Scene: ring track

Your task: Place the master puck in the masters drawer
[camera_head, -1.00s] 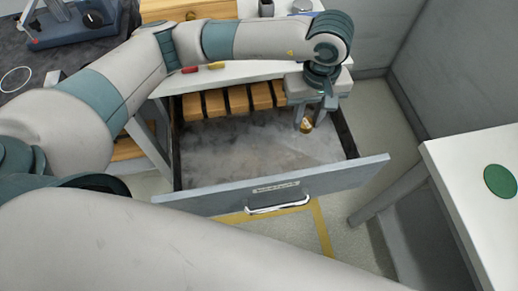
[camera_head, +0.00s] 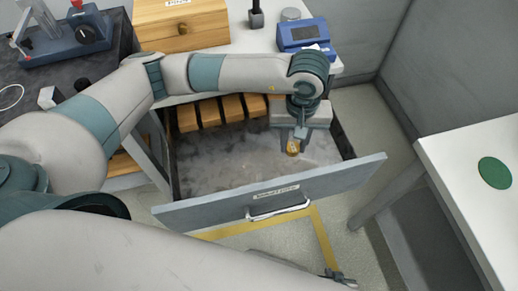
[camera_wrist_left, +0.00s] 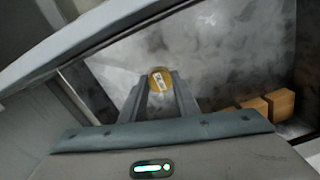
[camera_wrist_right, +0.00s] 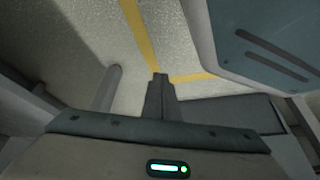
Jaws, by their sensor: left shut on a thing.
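The master puck (camera_head: 293,148), small and gold with a white label, is in my left gripper (camera_head: 293,140). My left gripper is shut on it and holds it over the right part of the open drawer (camera_head: 360,173). In the left wrist view the puck (camera_wrist_left: 160,80) shows between the fingertips, with the grey drawer floor behind; I cannot tell if it touches the floor. The drawer front has a label and a handle. My right gripper (camera_wrist_right: 160,78) is shut and empty over the floor; its tip barely shows at the bottom of the head view (camera_head: 338,276).
Several wooden blocks (camera_head: 232,108) line the drawer's back. On the worktop are a wooden box (camera_head: 182,25), a blue device (camera_head: 303,36) and a dark stamp-like item (camera_head: 256,15). A white table (camera_head: 470,150) with a green disc (camera_head: 495,172) stands at right.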

